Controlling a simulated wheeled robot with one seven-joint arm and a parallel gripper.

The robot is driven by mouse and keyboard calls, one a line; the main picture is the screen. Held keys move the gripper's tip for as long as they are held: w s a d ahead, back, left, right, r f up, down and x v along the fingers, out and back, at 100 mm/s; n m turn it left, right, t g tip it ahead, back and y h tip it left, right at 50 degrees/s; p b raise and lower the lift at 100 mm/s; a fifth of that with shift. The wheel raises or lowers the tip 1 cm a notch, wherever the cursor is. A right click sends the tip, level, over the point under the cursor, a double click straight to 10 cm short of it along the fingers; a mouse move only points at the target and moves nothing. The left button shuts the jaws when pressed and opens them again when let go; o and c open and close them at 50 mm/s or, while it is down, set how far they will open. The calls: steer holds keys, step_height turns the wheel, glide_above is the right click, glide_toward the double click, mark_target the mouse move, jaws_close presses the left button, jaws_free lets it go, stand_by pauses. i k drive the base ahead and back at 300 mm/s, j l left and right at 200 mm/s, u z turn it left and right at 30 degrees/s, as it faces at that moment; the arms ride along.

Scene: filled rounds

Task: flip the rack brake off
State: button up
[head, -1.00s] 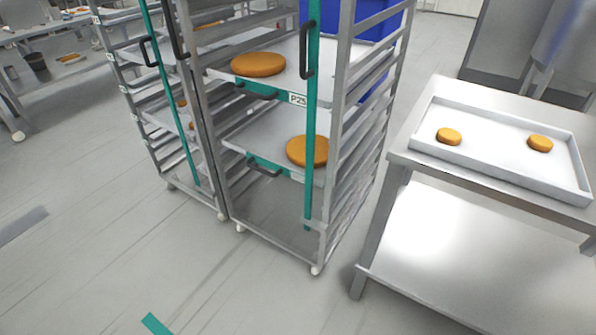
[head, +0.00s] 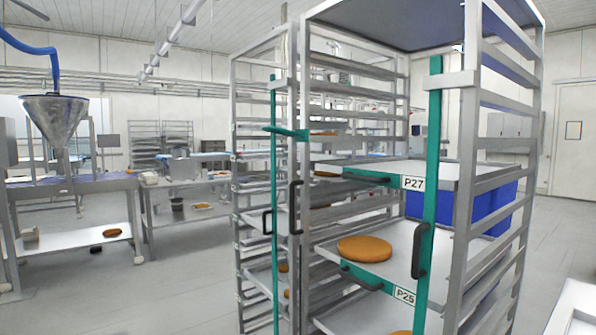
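The near rack (head: 465,190) is a tall steel frame on the right of centre in the head view. A green vertical bar (head: 432,170) with a black handle (head: 421,250) runs down its front. A second steel rack (head: 240,200) stands to its left, with its own green bar (head: 274,170) and black handle (head: 266,222). The lower parts of both racks, with their casters, are below the picture. I cannot make out a brake in this view. My gripper is not in view.
The near rack holds trays labelled P27 (head: 413,183) and P25 (head: 404,296), with a round orange-brown cake (head: 364,249) on the lower one. A blue crate (head: 500,205) is behind. A white tray edge (head: 575,310) shows lower right. Open floor (head: 185,270) lies left.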

mark_target(277, 130)
steer(key=i+j+u, duration=0.2)
steer(key=i+j, duration=0.15)
steer(key=i, duration=0.25)
steer(key=i+j+u, duration=0.15)
steer(key=i, duration=0.4)
steer(key=i+j+u, duration=0.2)
steer(key=i, duration=0.45)
steer(key=i+j+u, duration=0.2)
steer(key=i, duration=0.4)
